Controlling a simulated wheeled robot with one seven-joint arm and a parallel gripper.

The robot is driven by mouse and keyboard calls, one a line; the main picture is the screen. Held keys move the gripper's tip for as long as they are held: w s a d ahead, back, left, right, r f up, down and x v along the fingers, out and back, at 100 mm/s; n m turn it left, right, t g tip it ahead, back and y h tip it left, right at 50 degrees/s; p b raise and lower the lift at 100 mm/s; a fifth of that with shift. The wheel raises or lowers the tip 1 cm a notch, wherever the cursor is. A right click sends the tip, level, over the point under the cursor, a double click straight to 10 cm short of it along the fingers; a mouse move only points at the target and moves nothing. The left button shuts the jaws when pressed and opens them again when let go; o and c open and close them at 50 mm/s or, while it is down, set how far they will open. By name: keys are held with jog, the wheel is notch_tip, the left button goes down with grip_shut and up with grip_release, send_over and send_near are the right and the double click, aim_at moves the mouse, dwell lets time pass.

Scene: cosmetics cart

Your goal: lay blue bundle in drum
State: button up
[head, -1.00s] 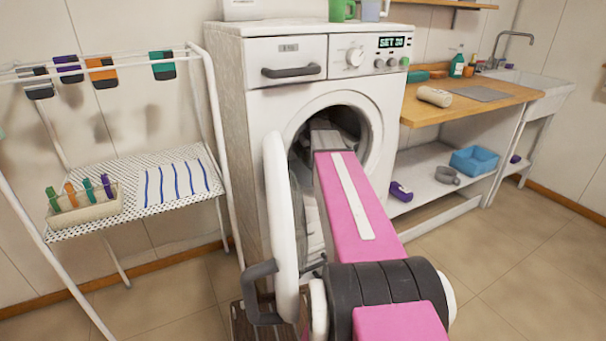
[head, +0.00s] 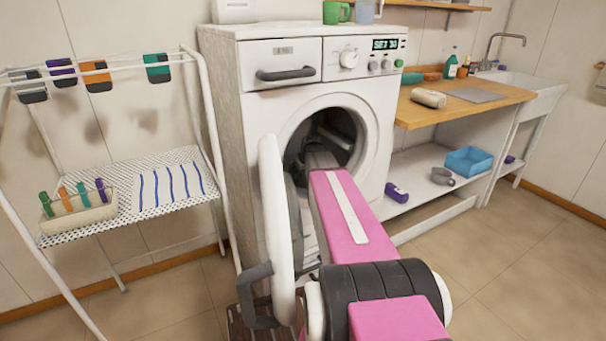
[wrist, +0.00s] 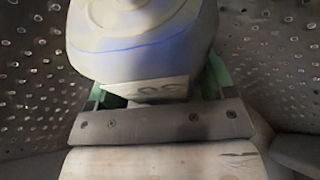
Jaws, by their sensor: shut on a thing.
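A pale rolled bundle with a blue band (wrist: 140,45) fills the upper middle of the wrist view. My gripper (wrist: 150,92) is shut on it, with green finger parts showing at either side. The perforated metal drum wall (wrist: 272,68) surrounds both, so the bundle is inside the drum. Whether the bundle touches the drum floor, I cannot tell. In the head view my pink arm reaches through the round opening of the washing machine (head: 225,130). The dark drum interior (head: 338,122) shows above my arm there. My gripper and the bundle are hidden in that view.
The machine's open door (head: 270,215) stands close along the left of my arm. A drying rack (head: 110,220) with a clip basket (head: 80,222) is at the left. A wooden counter (head: 480,98) and lower shelf are at the right. Floor at the right is clear.

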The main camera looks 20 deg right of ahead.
jog(key=o, duration=1.1)
jog(key=shift+f, duration=0.15)
jog(key=v, duration=1.2)
